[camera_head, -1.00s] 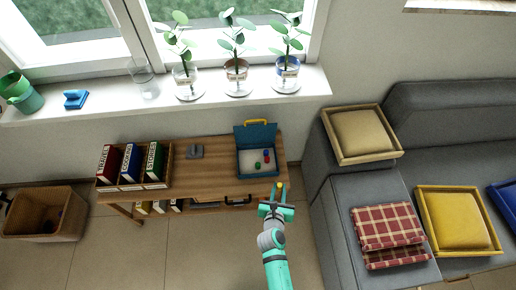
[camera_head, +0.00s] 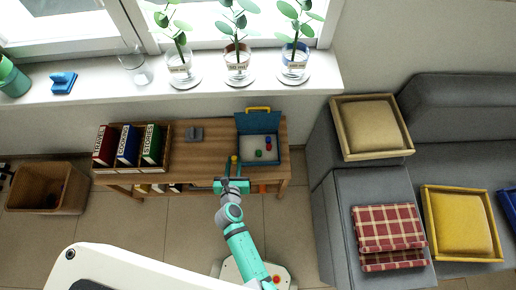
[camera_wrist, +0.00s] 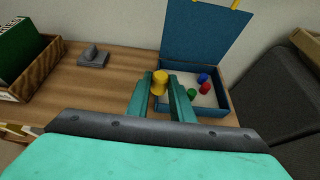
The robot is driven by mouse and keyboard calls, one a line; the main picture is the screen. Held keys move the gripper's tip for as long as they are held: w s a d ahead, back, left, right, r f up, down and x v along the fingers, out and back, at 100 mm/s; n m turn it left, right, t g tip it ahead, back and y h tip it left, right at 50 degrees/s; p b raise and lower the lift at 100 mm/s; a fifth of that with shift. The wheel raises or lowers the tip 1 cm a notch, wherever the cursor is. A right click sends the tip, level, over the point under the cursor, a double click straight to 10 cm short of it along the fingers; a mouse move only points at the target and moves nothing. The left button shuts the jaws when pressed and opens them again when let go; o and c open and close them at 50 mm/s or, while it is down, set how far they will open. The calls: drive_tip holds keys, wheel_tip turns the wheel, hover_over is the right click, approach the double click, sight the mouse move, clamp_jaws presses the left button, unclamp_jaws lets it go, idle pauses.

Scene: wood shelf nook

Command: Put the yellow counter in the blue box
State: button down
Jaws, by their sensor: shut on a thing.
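The yellow counter (camera_wrist: 160,83) is between the fingertips of my gripper (camera_wrist: 158,88), which is shut on it. The counter also shows in the head view (camera_head: 234,160), near the front left corner of the blue box. The blue box (camera_head: 241,151) stands on the wooden table with its lid raised at the back and a yellow handle on top. In the wrist view the blue box (camera_wrist: 218,111) is just beyond and right of my fingers. Inside lie a green counter (camera_wrist: 192,93), a red counter (camera_wrist: 205,88) and a blue counter (camera_wrist: 203,77).
The wooden table (camera_head: 205,160) also holds a grey object (camera_head: 195,134) and a wooden rack (camera_head: 166,160) of binders at left. Plants in glass pots stand on the windowsill above. A grey sofa (camera_head: 358,205) stands to the right.

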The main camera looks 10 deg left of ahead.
drive_tip(key=s+a, duration=0.1)
drive_tip(key=a, duration=0.1)
hover_over(248, 153)
drive_tip(key=shift+y, duration=0.3)
wheel_tip(248, 153, down, 10)
drive_tip(key=shift+r, duration=0.25)
drive_tip(key=shift+w+d+f, duration=0.15)
drive_tip(key=shift+w+f, duration=0.05)
drive_tip(key=shift+f, duration=0.9)
drive_tip(key=shift+s+a+f, duration=0.25)
drive_tip(key=shift+a+f, duration=0.05)
drive_tip(key=shift+f, duration=0.15)
drive_tip(key=shift+d, duration=0.35)
drive_tip(key=c, duration=2)
unclamp_jaws()
drive_tip(key=shift+a+f, duration=0.1)
drive_tip(key=shift+f, duration=0.1)
drive_tip(key=shift+o, duration=0.8)
drive_tip(key=shift+a, duration=0.1)
drive_tip(key=shift+r, duration=0.2)
